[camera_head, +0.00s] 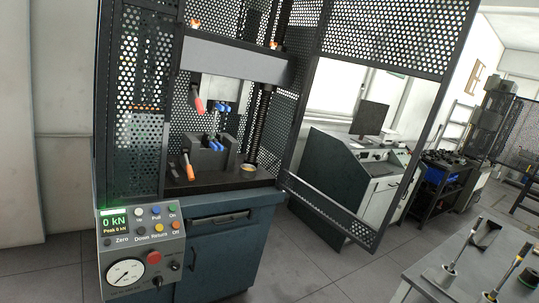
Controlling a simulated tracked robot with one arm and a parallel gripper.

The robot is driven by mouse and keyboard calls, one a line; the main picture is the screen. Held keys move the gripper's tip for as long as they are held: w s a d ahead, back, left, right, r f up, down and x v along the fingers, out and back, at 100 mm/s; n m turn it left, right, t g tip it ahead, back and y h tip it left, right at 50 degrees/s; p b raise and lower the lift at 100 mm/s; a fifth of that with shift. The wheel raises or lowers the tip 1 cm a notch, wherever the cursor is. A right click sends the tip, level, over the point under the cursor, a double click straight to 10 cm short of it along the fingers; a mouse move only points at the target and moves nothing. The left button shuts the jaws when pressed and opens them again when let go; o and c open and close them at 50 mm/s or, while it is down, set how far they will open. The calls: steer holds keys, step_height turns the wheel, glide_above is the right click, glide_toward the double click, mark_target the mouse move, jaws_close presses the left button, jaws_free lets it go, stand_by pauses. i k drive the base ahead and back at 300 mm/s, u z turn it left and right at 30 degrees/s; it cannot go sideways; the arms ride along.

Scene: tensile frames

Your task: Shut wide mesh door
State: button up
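The wide mesh door (392,32) stands open on the right side of the testing machine. It has a dark frame, perforated mesh along its top, a see-through middle and a narrow mesh strip along its bottom. It swings out to the right, and the machine's work space is exposed. A narrower mesh panel (138,115) covers the left part of the machine front. My gripper is not in view.
Inside the machine are red-handled grips (197,104) and a small round tin (248,168). A control box (142,255) juts out at lower left. A grey table (440,278) with rod-shaped parts is at lower right. Floor (300,265) is clear before the door.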

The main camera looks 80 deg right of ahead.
mark_target(445, 79)
steer(key=z, duration=0.1)
steer(key=i, duration=0.4)
steer(key=z, duration=3.25)
steer(key=i, duration=1)
steer(key=u, duration=0.05)
